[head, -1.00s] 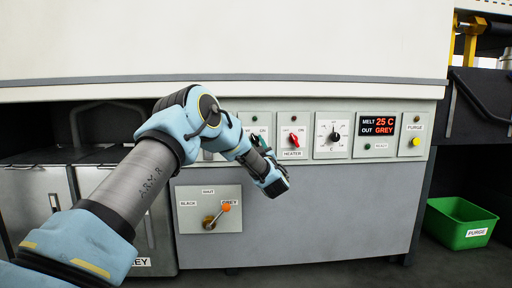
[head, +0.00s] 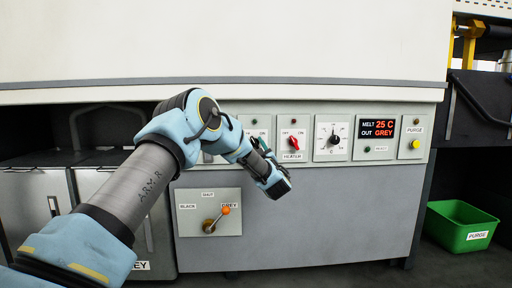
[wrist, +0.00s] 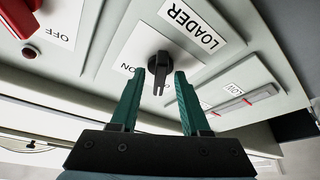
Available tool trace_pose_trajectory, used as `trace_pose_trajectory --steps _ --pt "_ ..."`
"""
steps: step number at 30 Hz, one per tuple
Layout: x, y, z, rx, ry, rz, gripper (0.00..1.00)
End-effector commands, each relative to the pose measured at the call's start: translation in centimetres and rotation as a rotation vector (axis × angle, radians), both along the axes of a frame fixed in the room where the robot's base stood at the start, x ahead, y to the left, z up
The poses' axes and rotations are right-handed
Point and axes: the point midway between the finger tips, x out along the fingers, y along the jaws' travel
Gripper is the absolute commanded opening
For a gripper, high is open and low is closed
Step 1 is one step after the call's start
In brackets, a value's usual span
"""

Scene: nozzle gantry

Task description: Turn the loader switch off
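The loader switch (wrist: 158,68) is a black knob on a light panel beside the LOADER label (wrist: 188,22) in the wrist view. Gaps show between handle and fingers, and I cannot tell whether either touches. In the head view my gripper (head: 262,160) is in front of the panel and hides the loader knob.
The red heater switch (head: 294,142) is just right of my gripper, then a dial (head: 333,136), a display (head: 377,127) and a yellow purge button (head: 415,143). An orange-tipped lever (head: 225,210) is below. A green bin (head: 460,225) stands at the right on the floor.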

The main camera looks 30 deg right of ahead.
Motion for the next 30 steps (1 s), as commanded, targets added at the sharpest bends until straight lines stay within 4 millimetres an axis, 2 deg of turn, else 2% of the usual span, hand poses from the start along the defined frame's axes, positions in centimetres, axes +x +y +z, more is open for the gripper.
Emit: trace_pose_trajectory --steps 5,15,21,30 --pt "-0.9 0.1 -0.3 0.002 0.002 -0.002 0.46" --pt "-6.7 1.4 -2.3 0.004 0.002 -0.003 0.46" --pt "-9.2 2.1 -3.3 0.002 0.001 -0.001 0.46" --pt "-10.0 2.3 -3.6 0.0 0.0 0.0 0.46"
